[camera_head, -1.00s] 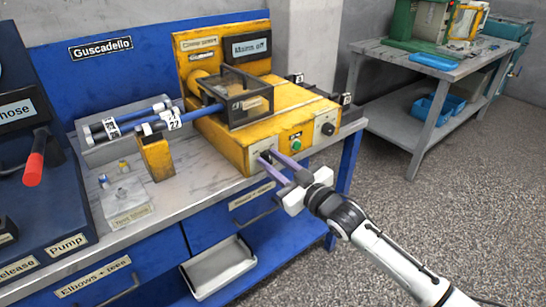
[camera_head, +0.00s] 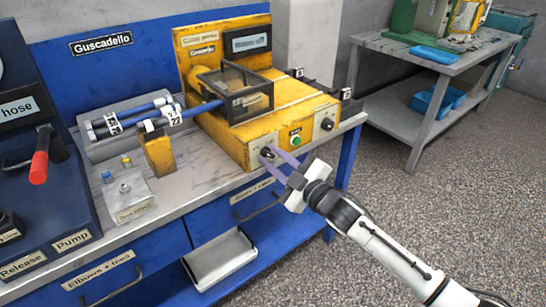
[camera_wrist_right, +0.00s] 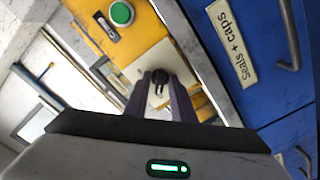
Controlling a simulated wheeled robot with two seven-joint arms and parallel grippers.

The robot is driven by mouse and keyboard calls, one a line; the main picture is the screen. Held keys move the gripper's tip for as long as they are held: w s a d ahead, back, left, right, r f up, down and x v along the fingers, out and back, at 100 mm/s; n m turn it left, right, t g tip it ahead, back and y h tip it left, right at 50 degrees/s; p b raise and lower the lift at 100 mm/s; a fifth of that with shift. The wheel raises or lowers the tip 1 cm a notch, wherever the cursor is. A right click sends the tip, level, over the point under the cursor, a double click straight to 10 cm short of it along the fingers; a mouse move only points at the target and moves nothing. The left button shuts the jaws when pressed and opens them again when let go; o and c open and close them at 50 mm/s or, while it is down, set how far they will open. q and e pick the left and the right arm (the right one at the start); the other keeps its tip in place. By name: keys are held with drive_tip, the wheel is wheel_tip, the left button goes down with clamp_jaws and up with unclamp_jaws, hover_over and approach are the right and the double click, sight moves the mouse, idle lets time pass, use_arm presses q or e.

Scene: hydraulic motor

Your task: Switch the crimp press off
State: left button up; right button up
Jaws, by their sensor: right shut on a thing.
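The yellow crimp press (camera_head: 228,125) stands on the bench at the back centre. Its display (camera_head: 249,43) shows a light panel with text too blurred to read. A pale plate with a small dark rotary switch (camera_wrist_right: 160,79) is on its front face. My right gripper (camera_head: 270,156) reaches the plate from the lower right. Its purple fingers are shut on the switch, one on each side, and partly hide it. My left gripper is not in view.
A green button (camera_head: 296,141) and a black knob (camera_head: 327,124) sit to the right of the switch on the press front. A blue hose (camera_head: 190,113) runs into the press from the left. A grey side table (camera_head: 425,80) stands at the back right.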

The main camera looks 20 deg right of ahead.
drive_tip(key=shift+f, duration=0.1)
clamp_jaws()
drive_tip(key=o, duration=0.7)
unclamp_jaws()
drive_tip(key=shift+s, duration=0.15)
drive_tip(key=v, duration=1)
drive_tip(key=s+a+f+m+g+h, duration=0.1)
drive_tip(key=s+a+f+m+g, duration=0.1)
drive_tip(key=s+f, duration=0.6)
drive_tip(key=s+a+f+m+g+h, duration=0.1)
drive_tip(key=s+a+f+m+g, duration=0.1)
drive_tip(key=s+f+m, duration=0.3)
drive_tip(key=s+a+f+m+g+h, duration=0.1)
drive_tip(key=s+f+m+g, duration=0.3)
drive_tip(key=s+f, duration=0.7)
drive_tip(key=shift+s+a+f+h, duration=0.2)
drive_tip(key=shift+s+a+h, duration=0.1)
drive_tip(key=shift+s+a, duration=0.45)
